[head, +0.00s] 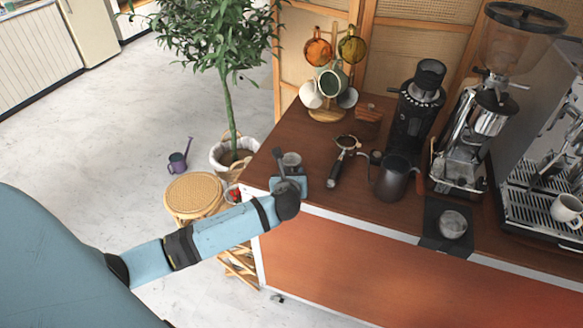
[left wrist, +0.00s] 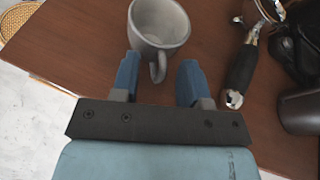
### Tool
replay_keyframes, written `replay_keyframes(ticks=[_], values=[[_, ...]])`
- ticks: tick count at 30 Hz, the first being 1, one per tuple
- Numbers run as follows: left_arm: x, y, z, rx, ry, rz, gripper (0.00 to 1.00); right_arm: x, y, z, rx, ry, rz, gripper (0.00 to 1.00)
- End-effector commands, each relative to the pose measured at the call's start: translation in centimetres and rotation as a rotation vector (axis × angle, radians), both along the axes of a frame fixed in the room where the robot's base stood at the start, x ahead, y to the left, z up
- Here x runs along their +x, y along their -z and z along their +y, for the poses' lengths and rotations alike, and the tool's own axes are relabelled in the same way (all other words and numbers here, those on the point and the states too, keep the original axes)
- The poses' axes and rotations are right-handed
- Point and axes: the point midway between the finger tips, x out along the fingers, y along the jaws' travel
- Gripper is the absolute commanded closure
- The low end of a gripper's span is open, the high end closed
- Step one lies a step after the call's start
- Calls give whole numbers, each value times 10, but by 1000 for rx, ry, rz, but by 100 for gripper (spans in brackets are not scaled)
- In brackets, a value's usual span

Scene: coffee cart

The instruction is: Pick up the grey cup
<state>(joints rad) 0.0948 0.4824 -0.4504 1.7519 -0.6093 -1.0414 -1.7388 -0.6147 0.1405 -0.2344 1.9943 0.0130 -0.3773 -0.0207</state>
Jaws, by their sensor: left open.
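The grey cup (left wrist: 150,30) stands upright on the brown cart top, with its handle pointing toward my left gripper (left wrist: 159,66). The gripper is open, and its two blue fingers are either side of the handle in the left wrist view. I cannot tell whether they touch it. In the head view the grey cup (head: 292,159) is near the left corner of the cart, just beyond my left gripper (head: 290,174), and partly hidden by it. My right gripper is not in view.
The portafilter (head: 340,160) lies right of the cup, with a dark pitcher (head: 392,180) beyond it. A mug tree (head: 326,112) with several cups stands at the back. The grinder and espresso machine fill the right. A wicker stool (head: 194,194) stands left of the cart.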

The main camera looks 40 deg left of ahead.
Motion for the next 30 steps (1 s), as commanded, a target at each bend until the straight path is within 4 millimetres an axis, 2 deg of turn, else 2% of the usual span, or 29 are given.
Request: replay_keyframes(ticks=[5,10,11,23,26,30], values=[[0,0,0,0,0,0,59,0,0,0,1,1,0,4],[0,0,0,0,0,0,98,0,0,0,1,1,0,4],[0,0,0,0,0,0,100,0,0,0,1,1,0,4],[0,0,0,-1,0,1,100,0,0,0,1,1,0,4],[0,-5,0,-1,1,-1,100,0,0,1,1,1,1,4],[0,-20,0,0,0,-3,100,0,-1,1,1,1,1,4]])
